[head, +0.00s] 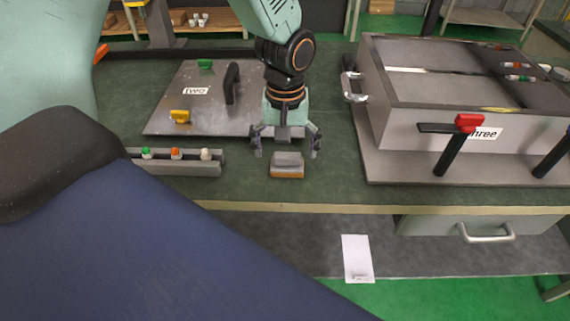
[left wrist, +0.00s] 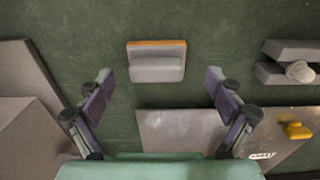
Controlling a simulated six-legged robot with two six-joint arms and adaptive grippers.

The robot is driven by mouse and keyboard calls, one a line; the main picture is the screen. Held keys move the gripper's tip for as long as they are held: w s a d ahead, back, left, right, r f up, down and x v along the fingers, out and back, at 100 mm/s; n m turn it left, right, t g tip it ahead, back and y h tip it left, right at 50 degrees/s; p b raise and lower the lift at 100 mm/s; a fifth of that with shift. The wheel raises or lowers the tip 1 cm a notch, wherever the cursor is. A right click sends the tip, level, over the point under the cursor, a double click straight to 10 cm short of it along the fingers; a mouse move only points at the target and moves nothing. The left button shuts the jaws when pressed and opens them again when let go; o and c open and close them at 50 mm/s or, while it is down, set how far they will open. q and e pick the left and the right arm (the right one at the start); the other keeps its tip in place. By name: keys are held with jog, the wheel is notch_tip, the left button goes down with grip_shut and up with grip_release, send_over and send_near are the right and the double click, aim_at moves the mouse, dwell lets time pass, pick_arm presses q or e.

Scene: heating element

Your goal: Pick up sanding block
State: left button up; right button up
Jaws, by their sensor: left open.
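The sanding block (head: 287,166) is a small grey block with an orange-brown base, lying on the green table top. It also shows in the left wrist view (left wrist: 157,66), above the middle of the picture. My left gripper (head: 286,147) points down over the table, just behind the block as the head view shows it. Its fingers are spread wide with nothing between them. In the left wrist view the fingers (left wrist: 158,87) stand on either side, and the block lies between and beyond their tips, apart from both. My right gripper is not in view.
A grey plate labelled "two" (head: 160,112) with a black handle lies behind left. A rail (head: 185,170) with coloured knobs is at left. A large metal box labelled "three" (head: 405,125) stands at right. The green table is clear around the block, up to its front edge (head: 330,207).

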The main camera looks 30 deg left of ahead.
pick_arm(q)
jog(key=shift+f, duration=0.85)
jog(key=shift+w+d+f, duration=0.1)
jog(key=shift+d+f, duration=0.05)
jog(key=shift+f, duration=0.15)
jog(key=shift+d, duration=0.25)
jog(key=shift+a, duration=0.25)
jog(key=shift+c, duration=0.4)
jog(key=shift+a+f, duration=0.1)
jog(key=shift+c, duration=0.7)
jog(key=shift+d, duration=0.25)
jog(key=c, duration=0.4)
jog(key=shift+a, duration=0.2)
jog(key=c, duration=0.6)
jog(key=shift+d, duration=0.1)
jog(key=shift+c, duration=0.4)
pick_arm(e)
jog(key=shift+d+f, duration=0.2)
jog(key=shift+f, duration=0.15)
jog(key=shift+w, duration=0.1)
